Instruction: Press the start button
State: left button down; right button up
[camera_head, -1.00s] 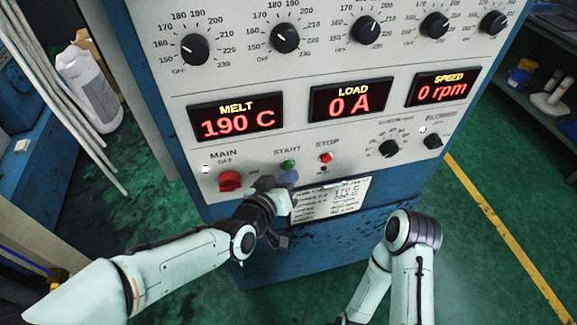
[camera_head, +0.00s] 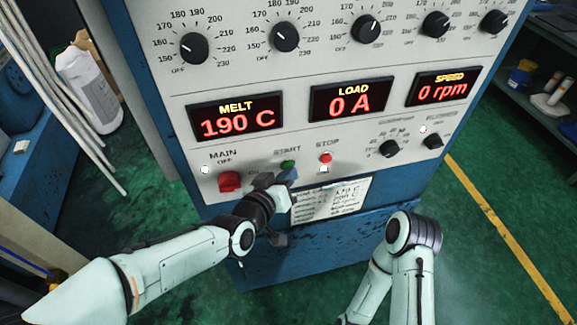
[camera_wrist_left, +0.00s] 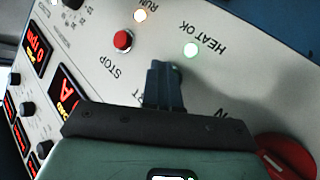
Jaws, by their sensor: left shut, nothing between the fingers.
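The green START button (camera_head: 288,164) is on the sloped control panel (camera_head: 260,152) of a blue machine, left of the red STOP button (camera_head: 325,157). My left gripper (camera_head: 287,176) is shut and empty, its tips at or just below the START button. I cannot tell whether they touch it. In the left wrist view the closed fingers (camera_wrist_left: 165,72) hide the START button and part of its label. The STOP button also shows there (camera_wrist_left: 123,40). A small lamp (camera_head: 323,169) below STOP is lit; the wrist view shows a lit RUN lamp (camera_wrist_left: 140,15). My right gripper is out of view.
A red MAIN switch (camera_head: 229,181) is left of START. Displays read 190 C (camera_head: 237,117), 0 A (camera_head: 350,101) and 0 rpm (camera_head: 443,88). Several black knobs line the top. A paper label (camera_head: 335,194) is below the buttons. A white container (camera_head: 88,88) stands left.

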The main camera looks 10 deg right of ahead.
pick_arm(q)
jog(key=shift+s, duration=0.75)
jog(key=shift+s+d, duration=0.15)
jog(key=shift+s, duration=2.35)
